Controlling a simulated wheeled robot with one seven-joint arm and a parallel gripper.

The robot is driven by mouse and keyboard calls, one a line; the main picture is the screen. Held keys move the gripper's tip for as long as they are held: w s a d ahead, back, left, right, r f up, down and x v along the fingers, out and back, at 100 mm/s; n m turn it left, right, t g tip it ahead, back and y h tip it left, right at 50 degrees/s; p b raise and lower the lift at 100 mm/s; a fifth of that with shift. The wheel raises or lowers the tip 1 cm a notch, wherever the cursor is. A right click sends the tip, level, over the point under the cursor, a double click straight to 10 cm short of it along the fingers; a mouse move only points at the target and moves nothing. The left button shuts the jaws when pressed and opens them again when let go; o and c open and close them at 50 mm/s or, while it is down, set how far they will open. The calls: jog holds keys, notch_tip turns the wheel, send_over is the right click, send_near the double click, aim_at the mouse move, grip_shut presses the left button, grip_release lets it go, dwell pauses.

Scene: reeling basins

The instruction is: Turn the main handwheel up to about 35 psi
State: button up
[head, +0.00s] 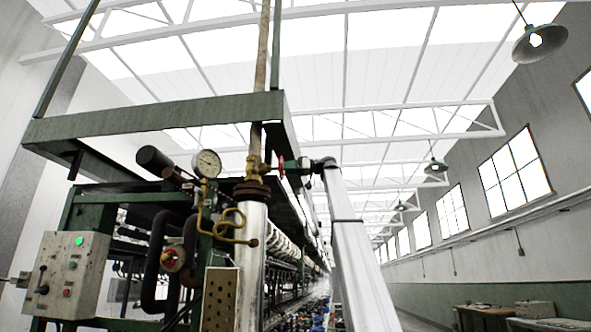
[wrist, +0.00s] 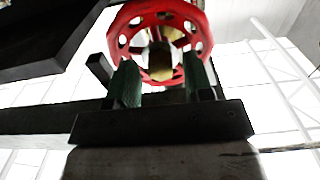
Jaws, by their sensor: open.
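The red main handwheel (head: 281,167) is seen nearly edge-on in the head view, on a brass valve (head: 257,168) on the upright pipe. In the wrist view the red wheel (wrist: 117,35), with round holes in it and a brass-coloured hub, fills the top middle. My gripper (wrist: 160,62) is open, its two green fingers spread across the lower part of the wheel. I cannot tell whether they touch it. In the head view my gripper (head: 298,168) is just right of the wheel. The round pressure gauge (head: 207,163) is left of the valve; its reading is too small to tell.
A green beam frame (head: 150,122) hangs above the valve. A control box (head: 67,274) with a lit green lamp stands at left. Curved brass tubing (head: 228,228) runs beside the silver pipe (head: 251,265). The aisle on the right is open, with a table (head: 512,317) farther along.

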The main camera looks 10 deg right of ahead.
jog(key=c, duration=0.8)
jog(key=n, duration=1.6)
jog(key=o, duration=0.8)
